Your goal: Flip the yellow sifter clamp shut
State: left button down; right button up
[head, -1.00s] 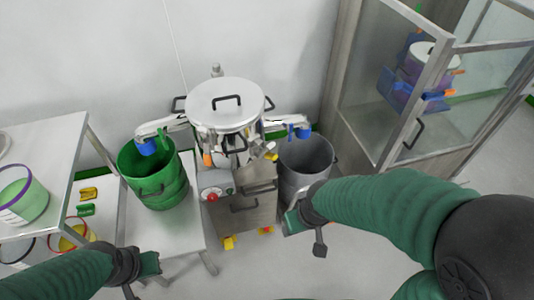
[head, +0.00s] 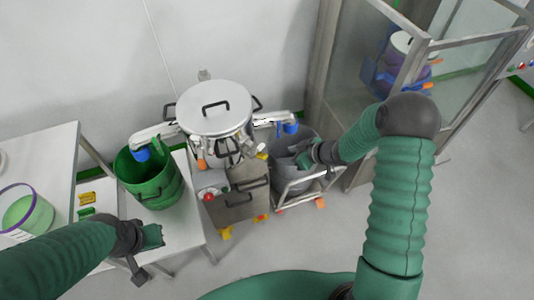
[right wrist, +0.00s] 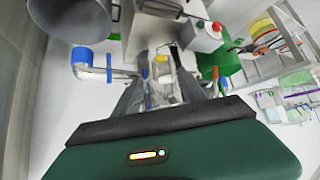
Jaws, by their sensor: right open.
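The sifter (head: 213,112) with its round white lid stands by the wall in the head view. A small yellow clamp (head: 262,156) shows at its right front, below the lid. In the right wrist view a yellow part (right wrist: 161,59) lies ahead between my finger lines, with an orange part beside it; I cannot tell whether the clamp is open or shut. My right gripper (head: 301,158) is open, right of the yellow clamp and apart from it, over the grey bin. My left gripper (head: 154,237) is low at left, away from the sifter; its jaws are unclear.
A grey bin (head: 308,180) on a frame stands right of the sifter, a green bin (head: 159,188) left. A steel cabinet (head: 252,205) with a red button is below it. A glass-walled booth is at right, a white table (head: 40,150) at left.

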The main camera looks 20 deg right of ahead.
aim_at(266, 157)
jog(key=x, duration=1.5)
jog(key=shift+w, duration=0.1)
jog(key=shift+a, duration=0.1)
jog(key=shift+r, duration=0.1)
jog(key=c, duration=0.7)
grip_shut()
